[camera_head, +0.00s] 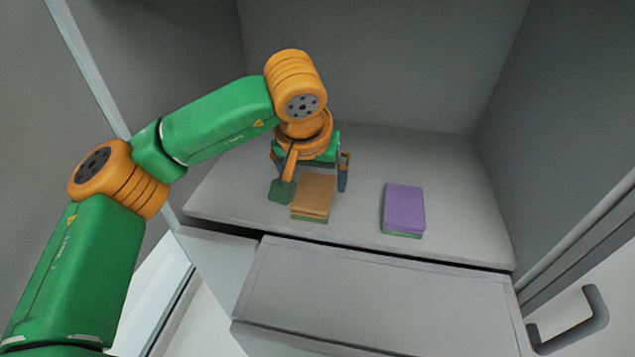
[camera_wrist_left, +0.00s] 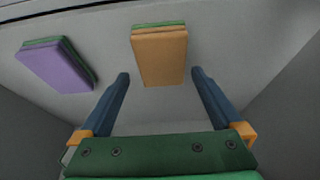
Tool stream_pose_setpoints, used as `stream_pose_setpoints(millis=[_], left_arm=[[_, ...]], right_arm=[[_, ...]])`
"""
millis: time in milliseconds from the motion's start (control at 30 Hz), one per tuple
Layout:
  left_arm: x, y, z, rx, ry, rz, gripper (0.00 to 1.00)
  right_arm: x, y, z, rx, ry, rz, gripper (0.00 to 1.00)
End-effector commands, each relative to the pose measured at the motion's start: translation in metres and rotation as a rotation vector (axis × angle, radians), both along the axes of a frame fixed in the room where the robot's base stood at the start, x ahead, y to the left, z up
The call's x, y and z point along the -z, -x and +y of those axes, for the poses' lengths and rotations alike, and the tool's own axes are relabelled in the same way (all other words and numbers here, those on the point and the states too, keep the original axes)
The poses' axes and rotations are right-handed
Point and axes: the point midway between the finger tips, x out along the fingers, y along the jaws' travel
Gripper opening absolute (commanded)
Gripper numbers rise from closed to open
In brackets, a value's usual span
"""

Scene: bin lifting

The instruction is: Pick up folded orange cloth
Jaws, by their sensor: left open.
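The folded orange cloth (camera_head: 314,196) lies on the cabinet shelf, left of the middle in the head view, with a green layer under it. It also shows in the left wrist view (camera_wrist_left: 160,57), at the top middle. My left gripper (camera_wrist_left: 160,75) is open, with its two blue fingers spread wider than the cloth. The cloth lies at the fingertips, roughly centred between them, and I cannot tell whether they touch it. In the head view the left gripper (camera_head: 315,180) is above the shelf at the cloth's far end, partly hidden by my wrist. My right gripper is not in view.
A folded purple cloth (camera_head: 404,208) with a green underside lies to the right on the same shelf (camera_head: 455,200). Grey cabinet walls close in the back and sides. A drawer front (camera_head: 380,295) is below the shelf edge. A dark handle (camera_head: 580,325) is at the lower right.

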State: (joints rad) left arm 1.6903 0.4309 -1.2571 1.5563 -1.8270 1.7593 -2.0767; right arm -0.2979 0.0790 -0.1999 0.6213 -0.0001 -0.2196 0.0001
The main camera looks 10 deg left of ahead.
Motion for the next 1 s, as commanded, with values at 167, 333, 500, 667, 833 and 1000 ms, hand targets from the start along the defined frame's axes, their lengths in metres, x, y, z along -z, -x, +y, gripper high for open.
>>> stream_pose_setpoints(millis=[167, 333, 500, 667, 833, 1000], left_arm=[[0.029, -0.009, 0.002, -0.001, 0.0, 0.005, 1.0], [0.041, -0.013, 0.002, 0.0, 0.001, 0.001, 1.0], [0.041, -0.013, 0.002, 0.0, 0.001, 0.0, 1.0], [0.042, -0.013, 0.002, 0.0, 0.0, 0.0, 1.0], [0.044, -0.014, 0.003, 0.0, 0.0, 0.0, 1.0], [0.044, -0.013, 0.003, 0.0, 0.0, 0.0, 0.68]], right_arm=[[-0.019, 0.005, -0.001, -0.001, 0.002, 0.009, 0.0], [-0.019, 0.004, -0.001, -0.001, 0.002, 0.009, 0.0], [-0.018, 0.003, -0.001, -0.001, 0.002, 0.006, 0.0], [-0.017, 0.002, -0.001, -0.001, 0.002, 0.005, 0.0], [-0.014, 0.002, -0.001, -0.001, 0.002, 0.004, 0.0], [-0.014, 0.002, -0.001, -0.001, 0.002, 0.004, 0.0]])
